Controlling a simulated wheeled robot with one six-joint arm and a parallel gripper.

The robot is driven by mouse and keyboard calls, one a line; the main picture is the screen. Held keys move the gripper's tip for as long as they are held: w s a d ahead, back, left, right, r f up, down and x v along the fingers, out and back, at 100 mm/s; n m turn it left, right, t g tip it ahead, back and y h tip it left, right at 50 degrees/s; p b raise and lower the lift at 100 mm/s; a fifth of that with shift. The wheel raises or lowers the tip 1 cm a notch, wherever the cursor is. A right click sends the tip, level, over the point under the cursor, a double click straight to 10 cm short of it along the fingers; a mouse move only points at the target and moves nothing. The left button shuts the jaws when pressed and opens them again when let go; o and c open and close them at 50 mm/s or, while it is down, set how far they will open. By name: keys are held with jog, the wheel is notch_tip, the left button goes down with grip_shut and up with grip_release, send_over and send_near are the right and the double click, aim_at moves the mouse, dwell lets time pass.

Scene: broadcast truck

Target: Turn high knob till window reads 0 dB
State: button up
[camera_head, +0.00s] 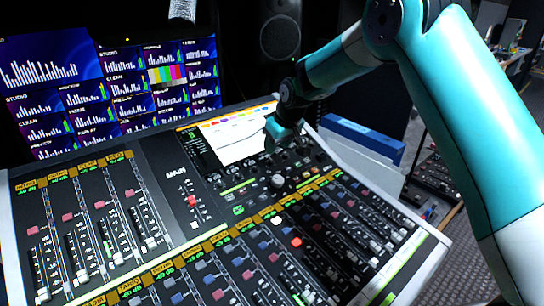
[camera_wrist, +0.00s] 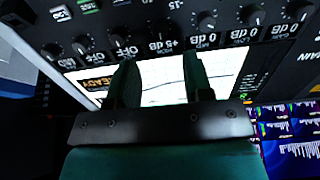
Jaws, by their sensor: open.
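In the wrist view a row of small black knobs runs along the top, with upside-down white readouts beside them. One readout (camera_wrist: 168,42) appears to read +6 dB. The knob beside it (camera_wrist: 162,22) lies just beyond my fingertips, roughly in line with the gap between them; its name label is too small to read surely. Readouts to its right show 0 dB; some to its left show OFF. My gripper (camera_wrist: 160,68) is open and empty, its two green fingers apart. In the head view my gripper (camera_head: 285,138) hangs over the console near the screen's right edge, hiding part of the knobs.
The mixing console (camera_head: 153,180) has fader banks at left and front. Meter monitors (camera_head: 110,90) stand behind at left, a black speaker (camera_head: 280,38) behind, and a blue box (camera_head: 362,136) at right.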

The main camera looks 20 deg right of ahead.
aim_at(271, 160)
jog(key=x, duration=0.6)
jog(key=shift+w+f+p, duration=0.2)
jog(key=shift+f+p, duration=0.15)
jog(key=shift+p, duration=0.05)
grip_shut()
